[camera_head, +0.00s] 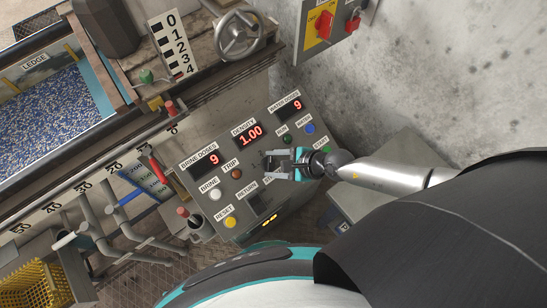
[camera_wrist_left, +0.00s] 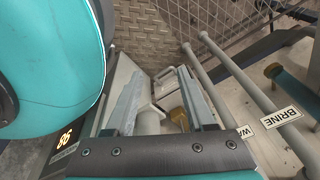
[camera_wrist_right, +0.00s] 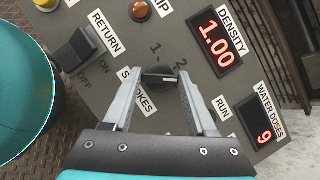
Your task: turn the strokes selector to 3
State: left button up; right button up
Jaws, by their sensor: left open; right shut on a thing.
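The strokes selector (camera_wrist_right: 160,76) is a round dark knob with a pale pointer line, on the grey control panel (camera_head: 262,135). Marks 1 and 2 show above it in the right wrist view; I cannot see a 3, and the right finger covers that side. The pointer line lies roughly across the picture; which number it points to is unclear. My right gripper (camera_wrist_right: 160,84) has its fingers on both sides of the knob and is shut on it. In the head view the right gripper (camera_head: 279,163) hides the selector. My left gripper (camera_wrist_left: 158,76) is open and empty.
Near the selector are the RETURN switch (camera_wrist_right: 74,48), the density display (camera_wrist_right: 217,43) reading 1.00 and the water doses display (camera_wrist_right: 264,131) reading 9. Pipes (camera_wrist_left: 238,82) and a brine label (camera_wrist_left: 282,117) lie close right of the left gripper.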

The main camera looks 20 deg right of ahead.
jog(key=shift+m, duration=0.5)
pick_arm(q)
jog(key=shift+s+d+r+p, duration=0.15)
jog(key=shift+s+r+p, duration=0.2)
jog(key=shift+s+p, duration=0.15)
jog(key=shift+s+d+r+p, duration=0.15)
jog(key=shift+s+r+p, duration=0.2)
jog(key=shift+s, duration=0.25)
pick_arm(e)
jog(key=shift+s+m+t+h, duration=0.1)
jog(key=shift+m+t+h, duration=0.2)
jog(key=shift+m+t, duration=0.65)
jog(key=shift+m+g, duration=0.25)
jog(key=shift+m, duration=0.1)
pick_arm(q)
jog(key=shift+s, duration=0.1)
pick_arm(e)
jog(key=o, duration=1.4)
jog(key=shift+c, duration=0.2)
